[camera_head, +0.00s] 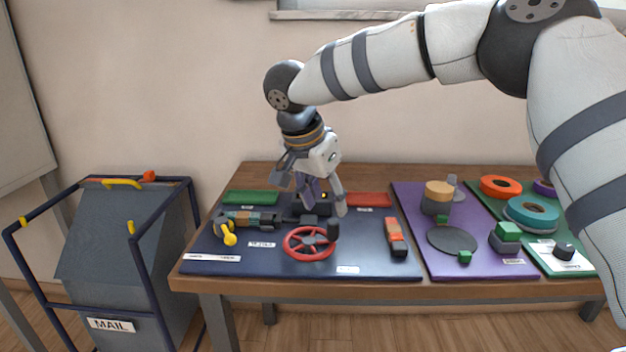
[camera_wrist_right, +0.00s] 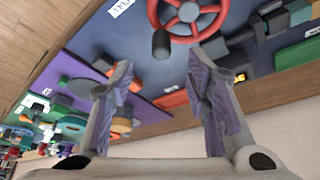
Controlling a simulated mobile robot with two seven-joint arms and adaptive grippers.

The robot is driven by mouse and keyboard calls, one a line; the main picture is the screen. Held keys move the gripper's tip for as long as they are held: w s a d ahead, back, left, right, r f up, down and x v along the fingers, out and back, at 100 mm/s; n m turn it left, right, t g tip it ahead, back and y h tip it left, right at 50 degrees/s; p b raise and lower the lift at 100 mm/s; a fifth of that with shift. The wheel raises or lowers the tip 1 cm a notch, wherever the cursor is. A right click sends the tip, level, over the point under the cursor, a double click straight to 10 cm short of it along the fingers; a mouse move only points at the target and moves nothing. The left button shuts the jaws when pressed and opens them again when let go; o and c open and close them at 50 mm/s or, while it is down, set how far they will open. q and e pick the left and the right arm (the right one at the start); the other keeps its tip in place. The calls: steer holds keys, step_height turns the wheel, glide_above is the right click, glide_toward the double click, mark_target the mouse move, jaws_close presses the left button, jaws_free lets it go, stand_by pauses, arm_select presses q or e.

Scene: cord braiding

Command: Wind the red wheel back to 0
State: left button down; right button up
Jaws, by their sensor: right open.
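The red wheel (camera_head: 291,252) lies on the dark blue mat (camera_head: 375,262), with a grey hub and spokes and an upright black handle (camera_head: 333,229) on its right side. In the right wrist view the red wheel (camera_wrist_right: 187,35) is at the top, partly cut off, and its black handle (camera_wrist_right: 161,44) points toward the gap between my fingers. My right gripper (camera_head: 322,205) is open and empty above the mat, behind the wheel and apart from it. Its spread fingers with purple pads show in the right wrist view (camera_wrist_right: 160,80). I cannot read the wheel's number. My left gripper is out of view.
Green (camera_head: 250,198) and red (camera_head: 368,200) blocks lie along the mat's back. A tool-like piece (camera_head: 250,219) lies left of the wheel, an orange-red block (camera_head: 396,238) right. The purple mat (camera_head: 415,205) carries a dark disc (camera_head: 452,240). A mail bin (camera_head: 110,250) stands left of the table.

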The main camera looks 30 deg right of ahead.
mark_target(332, 222)
steer(key=x, duration=0.8)
steer(key=shift+f, duration=0.2)
jaws_close()
